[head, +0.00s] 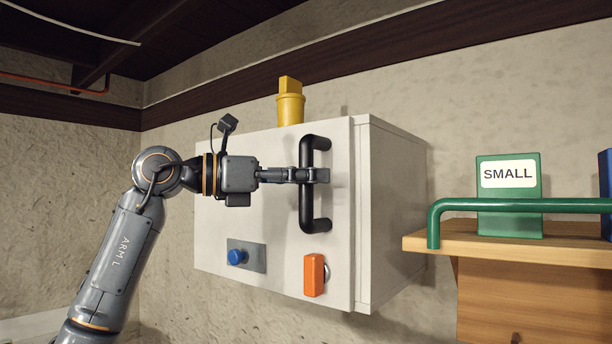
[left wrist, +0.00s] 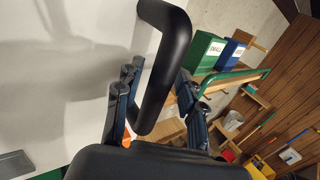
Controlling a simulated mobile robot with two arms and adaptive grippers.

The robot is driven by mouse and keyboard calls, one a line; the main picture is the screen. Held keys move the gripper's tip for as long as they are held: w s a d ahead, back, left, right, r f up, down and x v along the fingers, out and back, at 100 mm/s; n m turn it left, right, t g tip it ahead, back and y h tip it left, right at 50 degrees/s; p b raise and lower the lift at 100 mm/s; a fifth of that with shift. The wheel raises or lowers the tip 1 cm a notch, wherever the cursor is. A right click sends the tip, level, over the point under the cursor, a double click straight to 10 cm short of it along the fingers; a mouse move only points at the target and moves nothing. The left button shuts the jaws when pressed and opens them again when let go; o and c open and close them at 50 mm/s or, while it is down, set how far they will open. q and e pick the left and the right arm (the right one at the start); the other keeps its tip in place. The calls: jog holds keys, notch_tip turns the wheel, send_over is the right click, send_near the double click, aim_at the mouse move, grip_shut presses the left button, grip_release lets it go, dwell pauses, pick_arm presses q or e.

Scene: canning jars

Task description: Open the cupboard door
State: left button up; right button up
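The pale cupboard (head: 395,215) is on the wall in the head view. Its door (head: 235,225) faces left and looks closed or nearly so; a thin seam shows along its right edge. A black vertical bar handle (head: 307,205) is near that edge. My left gripper (head: 318,175) is at the handle's middle, fingers pointing at the door. In the left wrist view the handle (left wrist: 166,70) lies between the two fingers of my left gripper (left wrist: 157,85). A gap shows beside the left finger, so it looks open around the bar. My right gripper is not in view.
A yellow object (head: 290,105) stands on the cupboard. A blue knob (head: 237,257) on a grey plate and an orange latch-like block (head: 313,275) are low on the door. At right, a wooden shelf (head: 500,247) with a green rail (head: 520,205) holds a green "SMALL" box (head: 510,222).

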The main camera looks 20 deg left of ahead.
pick_arm(q)
grip_shut()
jog(key=shift+s, duration=0.1)
dwell(0.4)
